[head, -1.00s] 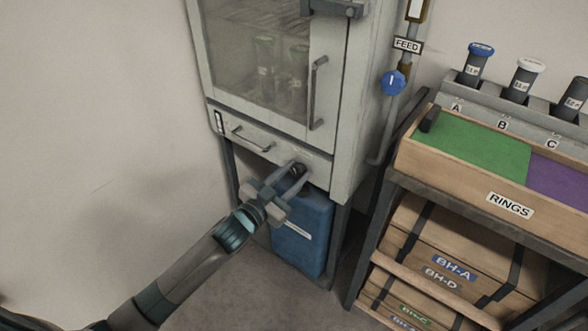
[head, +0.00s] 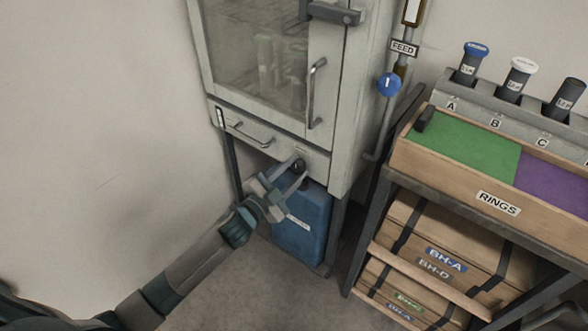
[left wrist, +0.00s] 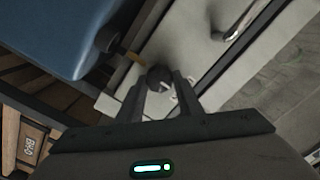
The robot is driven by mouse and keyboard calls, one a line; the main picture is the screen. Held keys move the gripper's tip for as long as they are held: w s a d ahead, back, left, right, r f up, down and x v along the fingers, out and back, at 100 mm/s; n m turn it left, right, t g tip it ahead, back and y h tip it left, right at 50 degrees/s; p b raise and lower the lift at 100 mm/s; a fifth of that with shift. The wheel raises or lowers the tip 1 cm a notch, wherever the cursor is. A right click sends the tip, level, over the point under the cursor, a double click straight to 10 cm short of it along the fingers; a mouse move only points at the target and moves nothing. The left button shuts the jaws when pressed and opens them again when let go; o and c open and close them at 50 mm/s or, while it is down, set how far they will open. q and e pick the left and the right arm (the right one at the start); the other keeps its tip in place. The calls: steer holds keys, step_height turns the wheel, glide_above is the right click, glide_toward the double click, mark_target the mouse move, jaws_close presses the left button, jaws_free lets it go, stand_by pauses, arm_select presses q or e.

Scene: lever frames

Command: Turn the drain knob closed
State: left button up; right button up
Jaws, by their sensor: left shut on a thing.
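The drain knob (head: 298,165) is a small dark round knob on the lower front panel of the grey cabinet (head: 345,150). In the left wrist view the knob (left wrist: 158,77) sits between the fingertips, with a light mark on its face. My left gripper (head: 300,170) reaches up to it from the lower left and is shut on it; the gripper also shows in the left wrist view (left wrist: 160,88). The fingers partly hide the knob's sides. My right gripper is not in view.
A blue container (head: 302,230) stands under the cabinet, close below the gripper. The drawer handle (head: 252,136) is left of the knob. A blue feed knob (head: 389,84) is on the pipe at right. A shelf with a rings tray (head: 440,185) stands right. Floor at left is clear.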

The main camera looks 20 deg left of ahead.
arm_select(q)
steer(key=o, duration=1)
steer(key=shift+o, duration=0.2)
steer(key=shift+s, duration=0.15)
steer(key=v, duration=1.7)
